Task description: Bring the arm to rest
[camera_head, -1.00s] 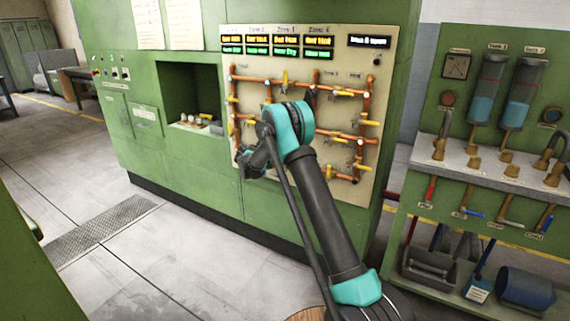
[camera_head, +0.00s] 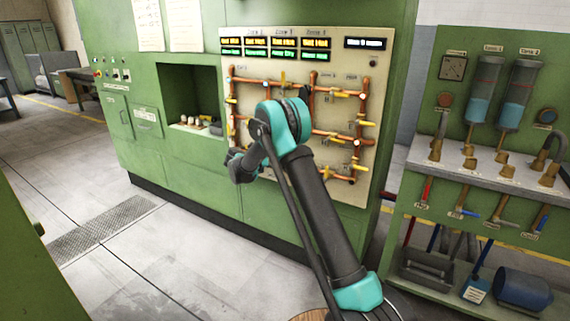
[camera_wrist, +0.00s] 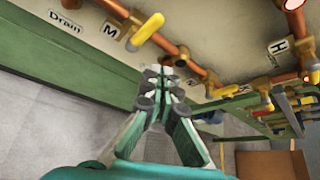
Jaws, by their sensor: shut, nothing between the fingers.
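My gripper (camera_wrist: 160,88) is in the wrist view, its fingers together with nothing between them. It points past the lower edge of the pipe panel, with a copper pipe and a yellow valve handle (camera_wrist: 146,31) close beyond it in the picture. In the head view my teal and dark grey arm is raised and bent in front of the panel (camera_head: 350,195). The end of the arm (camera_head: 241,166) hangs left of the elbow, in front of the green cabinet. The fingertips are too small to make out there.
The green cabinet (camera_head: 175,175) has an open recess (camera_head: 192,92) with small items. A green rack (camera_head: 455,215) with blue cylinders, valves and a lower shelf stands to the right. A grating (camera_head: 100,228) lies in the floor. The floor at left is mostly clear.

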